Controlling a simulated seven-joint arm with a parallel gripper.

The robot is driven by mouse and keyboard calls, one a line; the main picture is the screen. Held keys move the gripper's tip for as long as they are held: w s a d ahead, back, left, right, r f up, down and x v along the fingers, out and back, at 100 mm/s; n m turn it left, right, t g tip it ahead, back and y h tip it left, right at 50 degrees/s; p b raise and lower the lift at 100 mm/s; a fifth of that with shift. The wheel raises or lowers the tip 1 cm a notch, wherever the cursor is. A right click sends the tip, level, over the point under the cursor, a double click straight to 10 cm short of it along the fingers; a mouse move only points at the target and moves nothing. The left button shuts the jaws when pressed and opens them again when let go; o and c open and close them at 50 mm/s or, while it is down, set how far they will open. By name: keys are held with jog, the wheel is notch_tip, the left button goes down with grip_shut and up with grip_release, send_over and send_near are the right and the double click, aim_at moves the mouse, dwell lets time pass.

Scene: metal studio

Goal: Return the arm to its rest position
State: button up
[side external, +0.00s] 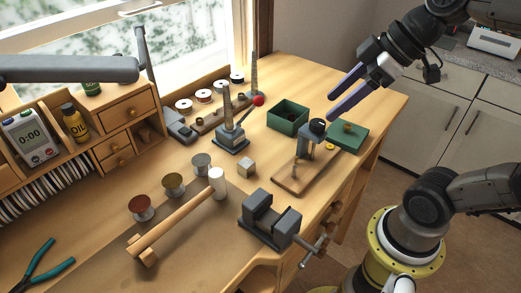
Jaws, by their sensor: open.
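My gripper (350,93) is at the upper right, held in the air above the back right part of the wooden workbench (95,265). Its two long purple-grey fingers point down and to the left. The fingers are apart and nothing shows between them. In the picture it overlaps the far right edge of the bench, above the green box and the small stand, and looks clear of them.
A vise (268,220) sits at the bench's front edge. A wooden bar (178,222) with a white head lies left of it. A press with a red knob (230,130), a green open box (288,117) and a small stand on a board (305,165) stand farther back.

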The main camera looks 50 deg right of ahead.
jog(key=s+d+f+m+h, duration=0.2)
jog(key=s+f+m, duration=0.3)
jog(key=f, duration=0.1)
jog(key=shift+s+d+m+g+h, duration=0.2)
jog(key=shift+m+g+h, duration=0.1)
jog(key=shift+m+g, duration=0.1)
